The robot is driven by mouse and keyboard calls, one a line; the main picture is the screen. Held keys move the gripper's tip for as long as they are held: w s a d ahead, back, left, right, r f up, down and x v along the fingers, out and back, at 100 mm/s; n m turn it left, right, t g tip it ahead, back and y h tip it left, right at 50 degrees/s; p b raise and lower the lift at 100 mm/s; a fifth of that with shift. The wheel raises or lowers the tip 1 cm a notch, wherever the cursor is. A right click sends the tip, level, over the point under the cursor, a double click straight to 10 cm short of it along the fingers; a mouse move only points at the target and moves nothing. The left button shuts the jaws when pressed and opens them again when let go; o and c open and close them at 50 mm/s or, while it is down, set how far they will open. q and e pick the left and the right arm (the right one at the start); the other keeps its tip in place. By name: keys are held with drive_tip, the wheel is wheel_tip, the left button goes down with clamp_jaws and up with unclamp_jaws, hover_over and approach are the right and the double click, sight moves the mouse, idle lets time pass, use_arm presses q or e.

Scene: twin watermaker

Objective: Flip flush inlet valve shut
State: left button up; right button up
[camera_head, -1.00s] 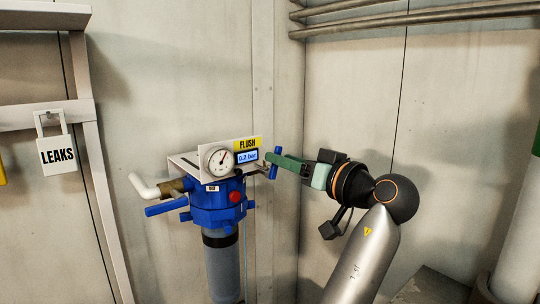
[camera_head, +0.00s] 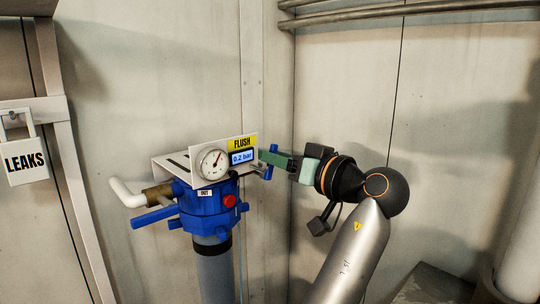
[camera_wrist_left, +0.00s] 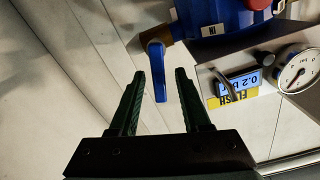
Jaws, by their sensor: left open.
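The flush inlet valve's blue handle (camera_head: 269,163) stands roughly upright at the right side of the blue filter head (camera_head: 209,204). In the left wrist view the handle (camera_wrist_left: 158,75) hangs from a brass fitting beside the housing marked IN. My left gripper (camera_head: 271,158) reaches it from the right. Its two dark green fingers (camera_wrist_left: 160,75) are open, one on each side of the handle's free end, with visible gaps. In the head view the fingers cover part of the handle. My right gripper is not in view.
A bracket carries a round gauge (camera_head: 212,163), a display reading 0.2 bar (camera_head: 242,156) and a yellow FLUSH label (camera_head: 242,143). An outlet handle (camera_head: 154,216) and white pipe (camera_head: 127,194) stick out left. A LEAKS tag (camera_head: 25,162) hangs at the left.

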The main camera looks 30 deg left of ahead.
use_arm(q)
drive_tip(key=shift+c, duration=0.2)
clamp_jaws()
idle(0.3)
